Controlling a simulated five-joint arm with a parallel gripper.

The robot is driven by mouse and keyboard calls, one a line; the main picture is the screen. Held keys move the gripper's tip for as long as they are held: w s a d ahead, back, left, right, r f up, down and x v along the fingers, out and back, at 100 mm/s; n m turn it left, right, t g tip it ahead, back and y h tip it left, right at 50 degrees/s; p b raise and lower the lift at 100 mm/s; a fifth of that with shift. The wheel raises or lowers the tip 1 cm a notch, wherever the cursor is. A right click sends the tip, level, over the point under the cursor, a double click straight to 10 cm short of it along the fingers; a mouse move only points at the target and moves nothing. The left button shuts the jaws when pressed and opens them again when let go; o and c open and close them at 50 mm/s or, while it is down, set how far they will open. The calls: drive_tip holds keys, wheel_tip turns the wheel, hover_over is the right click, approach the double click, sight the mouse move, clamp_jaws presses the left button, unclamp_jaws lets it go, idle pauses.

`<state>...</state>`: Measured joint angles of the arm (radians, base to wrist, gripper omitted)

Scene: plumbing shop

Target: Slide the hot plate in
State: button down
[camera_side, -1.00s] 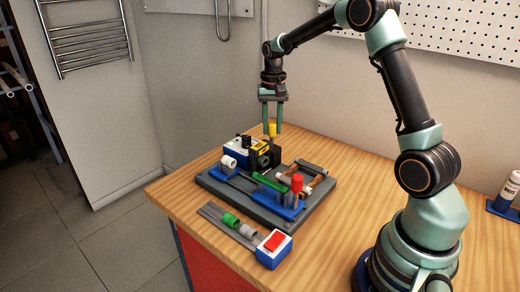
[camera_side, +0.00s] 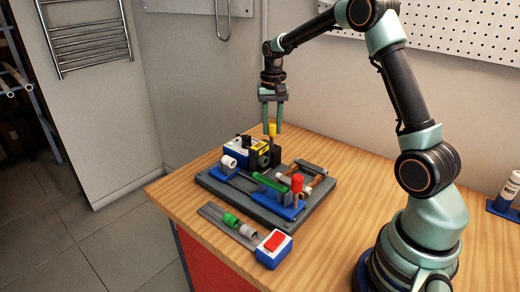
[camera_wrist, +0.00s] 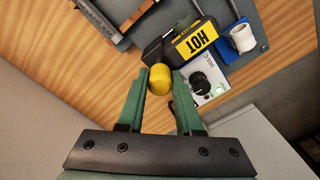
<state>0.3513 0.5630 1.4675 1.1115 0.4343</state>
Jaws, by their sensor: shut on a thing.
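The hot plate is a black block with a yellow HOT label (camera_wrist: 197,42). It stands beside the white and blue heater unit (camera_side: 236,152), and it also shows in the side view (camera_side: 263,159). A yellow knob (camera_wrist: 160,79) rises from the hot plate's side. My gripper (camera_side: 272,128) points straight down over the far end of the fixture. Its two green fingers (camera_wrist: 160,84) are shut on the yellow knob, one on each side. The knob's lower part is partly hidden by the hot plate and fingers in the side view.
A grey base plate (camera_side: 215,185) carries a white roll-like fitting (camera_side: 229,162), a green pipe (camera_side: 270,182) and a red-topped post (camera_side: 297,183). In front lie a rail with green and grey sleeves (camera_side: 231,220) and a box with a red button (camera_side: 274,243).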

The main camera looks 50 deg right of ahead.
sight(256, 147)
drive_tip(key=a, duration=0.7)
drive_tip(key=shift+w, duration=0.1)
drive_tip(key=c, duration=0.6)
unclamp_jaws()
drive_tip(key=shift+o, duration=0.2)
drive_tip(key=shift+r, duration=0.1)
wheel_tip(256, 147, up, 12)
